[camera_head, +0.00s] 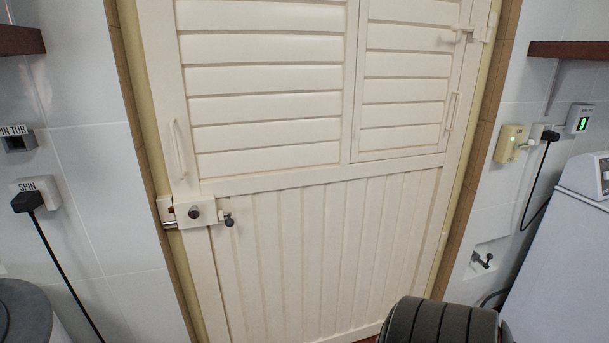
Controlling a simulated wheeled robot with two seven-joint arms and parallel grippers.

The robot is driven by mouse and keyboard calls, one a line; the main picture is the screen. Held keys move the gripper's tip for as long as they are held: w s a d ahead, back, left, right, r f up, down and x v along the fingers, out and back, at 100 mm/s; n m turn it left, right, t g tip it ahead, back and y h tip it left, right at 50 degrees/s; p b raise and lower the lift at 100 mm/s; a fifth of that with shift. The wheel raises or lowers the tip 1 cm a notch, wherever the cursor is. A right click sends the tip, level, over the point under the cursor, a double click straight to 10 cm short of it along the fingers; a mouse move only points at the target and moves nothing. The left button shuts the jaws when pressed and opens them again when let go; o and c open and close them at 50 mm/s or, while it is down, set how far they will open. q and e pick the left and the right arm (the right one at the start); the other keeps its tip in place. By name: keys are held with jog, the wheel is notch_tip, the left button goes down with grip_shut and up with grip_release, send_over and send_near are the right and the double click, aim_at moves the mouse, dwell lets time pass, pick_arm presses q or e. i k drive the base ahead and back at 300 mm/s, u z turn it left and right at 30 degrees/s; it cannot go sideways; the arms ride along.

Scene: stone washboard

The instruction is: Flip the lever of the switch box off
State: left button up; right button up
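A cream switch box (508,143) is on the tiled wall to the right of the door. I cannot tell from this view which position of the lever is on or off. Neither of my grippers is in view.
A white louvred door (300,200) with a latch (195,212) fills the middle. A dark shelf (570,50) hangs above.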

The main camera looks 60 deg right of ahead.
aim_at(530, 142)
jog(key=z, duration=2.5)
jog(key=i, duration=0.6)
jog(key=u, duration=0.65)
jog(key=i, duration=1.25)
jog(key=z, duration=0.65)
